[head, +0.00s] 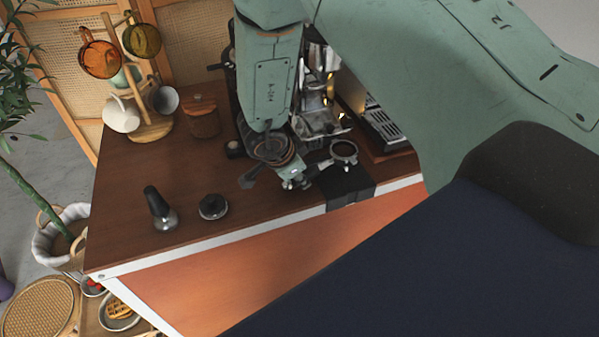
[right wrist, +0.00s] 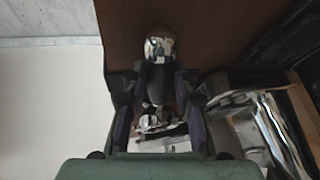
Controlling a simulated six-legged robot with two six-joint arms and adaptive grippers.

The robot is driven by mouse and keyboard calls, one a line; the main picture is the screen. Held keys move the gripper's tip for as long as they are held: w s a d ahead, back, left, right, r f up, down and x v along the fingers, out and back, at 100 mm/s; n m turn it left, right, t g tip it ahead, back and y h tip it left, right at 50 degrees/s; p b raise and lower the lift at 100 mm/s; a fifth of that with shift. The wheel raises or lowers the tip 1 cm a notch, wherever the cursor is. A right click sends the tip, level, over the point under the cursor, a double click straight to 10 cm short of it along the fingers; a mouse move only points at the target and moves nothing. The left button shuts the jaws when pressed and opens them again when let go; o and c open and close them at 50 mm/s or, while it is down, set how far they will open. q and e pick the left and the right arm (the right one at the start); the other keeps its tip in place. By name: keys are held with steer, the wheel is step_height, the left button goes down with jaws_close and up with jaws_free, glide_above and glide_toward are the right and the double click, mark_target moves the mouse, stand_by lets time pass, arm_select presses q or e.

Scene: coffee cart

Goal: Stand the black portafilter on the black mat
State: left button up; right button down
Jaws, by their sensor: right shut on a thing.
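My right gripper (head: 297,179) comes down from above at the counter's front part. It is shut on the dark handle of the black portafilter (head: 343,153), whose round metal basket points up and to the right. In the right wrist view the dark handle (right wrist: 157,88) is between the two fingers, with a shiny metal part beyond it. The black mat (head: 350,188) lies at the counter's front edge and hangs over it. The portafilter is over or at the mat's back part; I cannot tell whether it touches. My left gripper is not in view.
A wooden canister (head: 201,119) and a cup tree (head: 152,128) stand behind. The espresso machine (head: 322,115) is close behind the gripper.

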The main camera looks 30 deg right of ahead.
steer(key=shift+w+a+f, duration=0.1)
steer(key=shift+w, duration=0.1)
steer(key=shift+s, duration=0.15)
stand_by(0.3)
steer(key=c, duration=1.3)
jaws_free()
steer(key=shift+f, duration=0.1)
steer(key=o, duration=0.3)
